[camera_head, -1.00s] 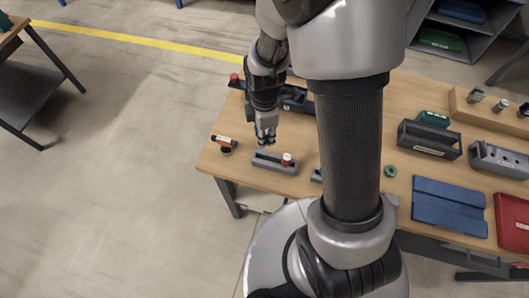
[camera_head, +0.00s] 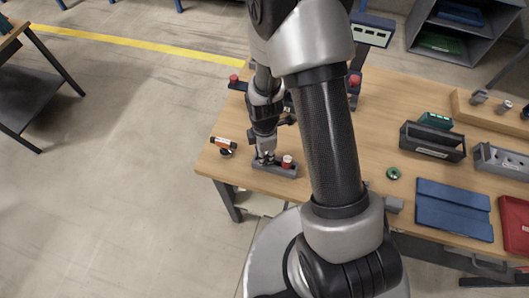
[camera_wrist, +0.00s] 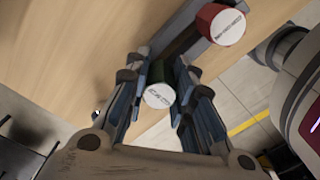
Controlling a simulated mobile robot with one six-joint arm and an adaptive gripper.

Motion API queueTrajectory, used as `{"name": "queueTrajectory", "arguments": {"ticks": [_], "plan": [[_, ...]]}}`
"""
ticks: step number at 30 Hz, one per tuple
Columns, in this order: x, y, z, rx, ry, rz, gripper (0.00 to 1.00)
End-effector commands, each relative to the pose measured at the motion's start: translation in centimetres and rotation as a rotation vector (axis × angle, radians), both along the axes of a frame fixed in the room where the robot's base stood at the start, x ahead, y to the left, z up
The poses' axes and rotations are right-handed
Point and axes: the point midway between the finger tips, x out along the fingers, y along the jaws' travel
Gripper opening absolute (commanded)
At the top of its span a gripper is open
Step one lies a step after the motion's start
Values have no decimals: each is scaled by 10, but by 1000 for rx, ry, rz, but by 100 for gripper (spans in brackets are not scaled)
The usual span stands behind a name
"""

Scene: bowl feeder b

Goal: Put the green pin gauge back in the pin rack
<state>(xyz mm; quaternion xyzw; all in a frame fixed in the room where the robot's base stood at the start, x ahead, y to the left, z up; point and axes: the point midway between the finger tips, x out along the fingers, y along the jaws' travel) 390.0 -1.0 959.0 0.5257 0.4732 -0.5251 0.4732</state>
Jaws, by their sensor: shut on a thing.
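The pin rack (camera_head: 276,169) is a small grey block near the table's front left edge. A red pin gauge with a white label (camera_head: 287,160) stands at its right end, and it also shows in the wrist view (camera_wrist: 220,25). My gripper (camera_head: 265,157) points down at the left end of the rack. In the wrist view my gripper (camera_wrist: 160,84) is shut on the green pin gauge (camera_wrist: 159,93), its white labelled end facing the camera. The green gauge lines up with the rack's dark bar (camera_wrist: 186,40). Its lower end is hidden, so I cannot tell whether it is inside the rack.
An orange and black tool (camera_head: 223,145) lies left of the rack. A green ring (camera_head: 393,173), a blue case (camera_head: 453,208) and grey holders (camera_head: 432,141) are on the right. A dark stand with red knobs (camera_head: 354,82) is behind my arm.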

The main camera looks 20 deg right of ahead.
Motion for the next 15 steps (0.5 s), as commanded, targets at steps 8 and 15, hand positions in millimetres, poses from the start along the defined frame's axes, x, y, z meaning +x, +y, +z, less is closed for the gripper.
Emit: {"name": "queueTrajectory", "arguments": {"ticks": [8,15], "plan": [[0,0,-10,0,0,0,0],[0,0,-11,0,0,0,32]]}}
